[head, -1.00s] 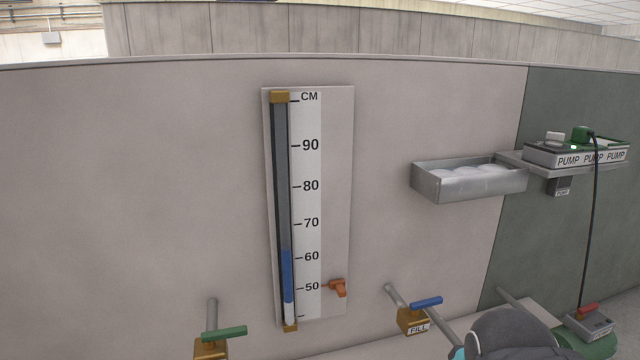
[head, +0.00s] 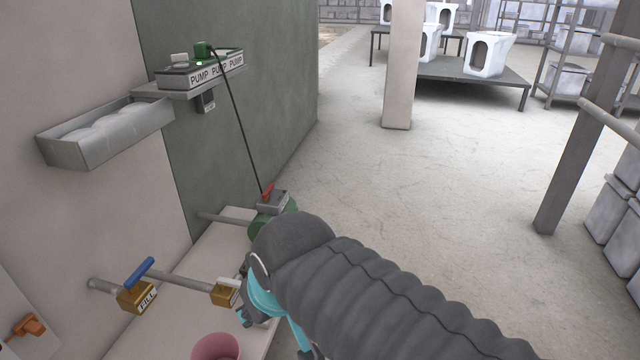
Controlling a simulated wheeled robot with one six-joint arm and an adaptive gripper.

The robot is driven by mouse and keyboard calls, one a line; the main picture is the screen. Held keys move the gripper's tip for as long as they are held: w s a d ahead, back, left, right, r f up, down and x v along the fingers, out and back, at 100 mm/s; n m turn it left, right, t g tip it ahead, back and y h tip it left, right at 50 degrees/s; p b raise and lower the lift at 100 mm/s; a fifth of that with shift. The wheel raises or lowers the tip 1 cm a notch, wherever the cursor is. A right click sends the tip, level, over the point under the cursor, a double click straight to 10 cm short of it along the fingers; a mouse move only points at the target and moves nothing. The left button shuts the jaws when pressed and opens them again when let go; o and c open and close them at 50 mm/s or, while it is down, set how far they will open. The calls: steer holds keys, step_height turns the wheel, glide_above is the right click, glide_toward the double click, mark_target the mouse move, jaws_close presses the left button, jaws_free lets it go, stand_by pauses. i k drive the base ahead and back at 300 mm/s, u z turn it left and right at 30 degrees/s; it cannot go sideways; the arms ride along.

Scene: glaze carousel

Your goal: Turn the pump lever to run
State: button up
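A red pump lever (head: 267,192) sits on top of a small grey box (head: 273,204) in the head view. The box is on the green pump (head: 262,226) at the wall's foot, partly hidden behind my arm. A black cable runs from the box up to the shelf unit labelled PUMP (head: 205,75). My arm reaches in from the lower right. My gripper (head: 262,318) is near the picture's bottom, in front of and below the pump, mostly hidden by my own arm. Its finger opening cannot be made out. It looks apart from the lever.
A FILL valve with a blue handle (head: 139,271) and a second brass valve (head: 226,292) stand on pipes at left. A pink bucket (head: 216,346) is at the bottom. A metal tray (head: 105,133) hangs on the wall. The floor at right is open up to a post (head: 585,130).

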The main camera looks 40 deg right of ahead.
mark_target(265, 199)
steer(key=z, duration=0.65)
steer(key=k, duration=0.4)
steer(key=z, duration=0.75)
steer(key=i, duration=1.45)
steer(key=u, duration=0.8)
